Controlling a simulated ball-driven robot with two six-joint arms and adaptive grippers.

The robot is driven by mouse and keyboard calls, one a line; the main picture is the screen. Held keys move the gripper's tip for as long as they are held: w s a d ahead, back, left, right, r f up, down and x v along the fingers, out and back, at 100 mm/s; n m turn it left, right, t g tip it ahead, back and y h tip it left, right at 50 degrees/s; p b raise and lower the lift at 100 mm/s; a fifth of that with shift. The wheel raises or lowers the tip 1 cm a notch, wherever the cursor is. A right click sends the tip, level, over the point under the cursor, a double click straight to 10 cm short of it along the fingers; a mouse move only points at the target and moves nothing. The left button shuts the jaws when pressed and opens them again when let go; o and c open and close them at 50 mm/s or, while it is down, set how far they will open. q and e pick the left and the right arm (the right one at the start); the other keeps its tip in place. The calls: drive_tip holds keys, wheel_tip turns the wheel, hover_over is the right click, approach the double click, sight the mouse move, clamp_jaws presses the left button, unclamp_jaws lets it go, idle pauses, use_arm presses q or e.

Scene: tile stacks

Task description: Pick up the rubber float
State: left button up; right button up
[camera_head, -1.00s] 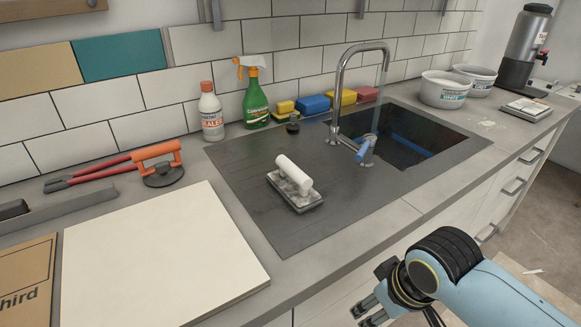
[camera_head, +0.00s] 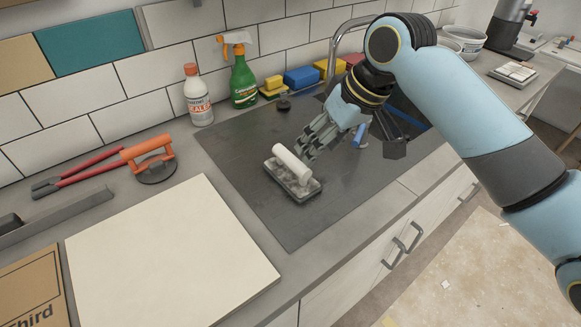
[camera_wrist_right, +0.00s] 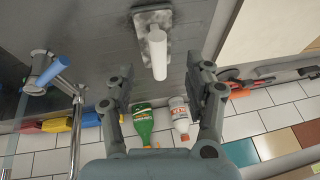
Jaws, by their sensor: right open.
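The rubber float (camera_head: 292,174) has a white cylindrical handle above a grey, smeared base. It lies on the dark drainboard of the sink, handle up. My right gripper (camera_head: 306,150) is open and empty, just behind and to the right of the float, with the fingers pointing down toward it. In the right wrist view the float (camera_wrist_right: 157,45) is at the top, and the two fingers (camera_wrist_right: 158,85) stand apart on either side of the line to its handle, not touching it. My left gripper is not in the frames.
A bleach-like white bottle (camera_head: 198,96) and a green spray bottle (camera_head: 242,80) stand behind the drainboard. Coloured sponges (camera_head: 301,76) sit near the tap. A large pale tile (camera_head: 170,255) lies at left, with a suction lifter (camera_head: 150,158) behind it.

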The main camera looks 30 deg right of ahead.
sight(296, 159)
drive_tip(key=w+f, duration=0.1)
drive_tip(key=w, duration=0.1)
drive_tip(key=w+a+f, duration=0.1)
drive_tip(key=w+f, duration=0.1)
drive_tip(key=shift+f, duration=0.2)
drive_tip(key=shift+p+x, duration=0.5)
drive_tip(key=shift+x, duration=2.3)
drive_tip(key=shift+w+r, duration=0.15)
clamp_jaws()
